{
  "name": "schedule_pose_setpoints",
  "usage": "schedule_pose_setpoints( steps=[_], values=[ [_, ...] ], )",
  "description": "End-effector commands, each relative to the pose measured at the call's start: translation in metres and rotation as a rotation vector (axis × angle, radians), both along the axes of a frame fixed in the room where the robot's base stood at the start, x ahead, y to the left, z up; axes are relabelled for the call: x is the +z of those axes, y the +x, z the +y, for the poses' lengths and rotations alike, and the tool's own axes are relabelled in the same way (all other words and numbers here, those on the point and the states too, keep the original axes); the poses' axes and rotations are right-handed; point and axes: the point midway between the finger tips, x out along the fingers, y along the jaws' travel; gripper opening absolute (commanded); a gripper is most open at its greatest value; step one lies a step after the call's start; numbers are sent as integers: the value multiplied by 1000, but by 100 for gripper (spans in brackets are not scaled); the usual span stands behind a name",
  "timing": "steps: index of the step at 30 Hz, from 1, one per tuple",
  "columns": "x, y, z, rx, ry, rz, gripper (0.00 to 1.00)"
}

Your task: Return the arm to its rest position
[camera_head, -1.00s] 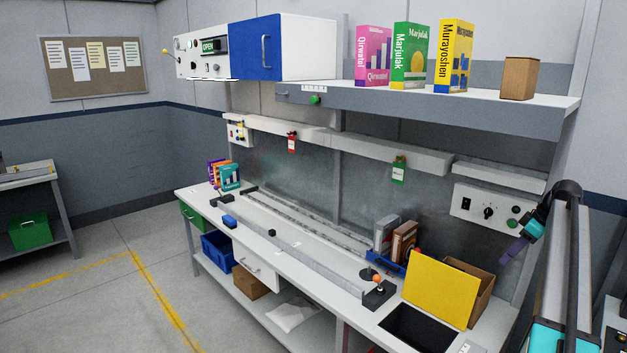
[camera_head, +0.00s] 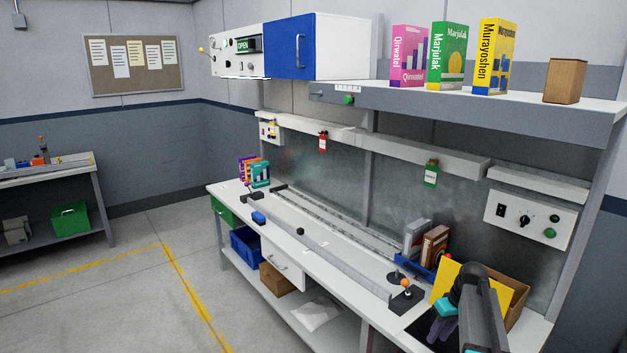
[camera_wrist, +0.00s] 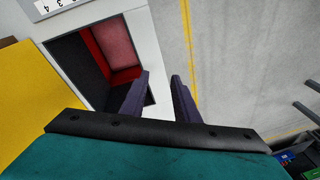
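My arm (camera_head: 478,310) is folded low at the right front of the workbench in the head view. My gripper (camera_head: 436,332) hangs in front of the yellow panel, over the dark opening in the bench top. In the wrist view my gripper's two dark purple fingers (camera_wrist: 160,80) are apart with nothing between them. Below them the wrist view shows a dark opening with red inside (camera_wrist: 115,50), the white bench edge and the floor.
The yellow panel (camera_head: 447,279) and a cardboard box (camera_head: 516,307) stand close to my arm. A joystick box (camera_head: 406,298) is left of it. The shelf (camera_head: 460,105) above holds several boxes. Open floor (camera_head: 110,300) lies at left.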

Motion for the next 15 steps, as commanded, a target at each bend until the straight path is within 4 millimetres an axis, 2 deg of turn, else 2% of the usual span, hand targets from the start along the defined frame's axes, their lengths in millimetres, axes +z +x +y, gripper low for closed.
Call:
schedule_pose_setpoints(
  steps=[1, 3, 8, 15],
  values=[
    [-12, -11, 20, -10, -5, 14, 28],
    [-26, -21, 40, -33, -15, 30, 28],
    [-57, -47, 86, -84, -40, 61, 28],
    [-95, -92, 146, -154, -85, 98, 28]
  ],
)
